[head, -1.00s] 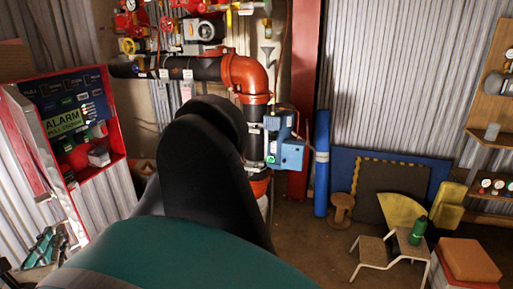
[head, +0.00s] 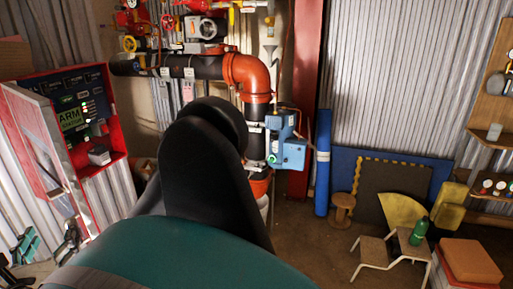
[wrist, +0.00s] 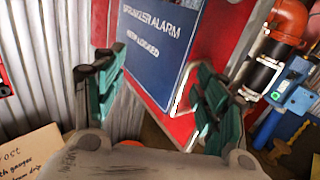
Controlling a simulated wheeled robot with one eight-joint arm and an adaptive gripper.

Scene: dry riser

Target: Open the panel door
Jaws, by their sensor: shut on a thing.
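The panel door (head: 32,135) belongs to the red alarm cabinet (head: 118,155) at the left of the head view. It stands partly open, its pale face covering the left of the cabinet's interior. In the wrist view the red door (wrist: 208,45) carries a blue sign reading "SPRINKLER ALARM KEEP LOCKED" (wrist: 155,42). My gripper (head: 48,238) is at the door's lower part. In the wrist view, the teal-padded fingers of my gripper (wrist: 160,75) stand apart, one at each side of the door. It is shut on the door; the exact grasped part is unclear.
Red valves and a black pipe with an orange elbow (head: 245,75) stand right of the cabinet, with a blue device (head: 285,150) on them. A step stool (head: 390,250) and boxes (head: 468,265) are at lower right. Cardboard (wrist: 40,155) shows in the wrist view.

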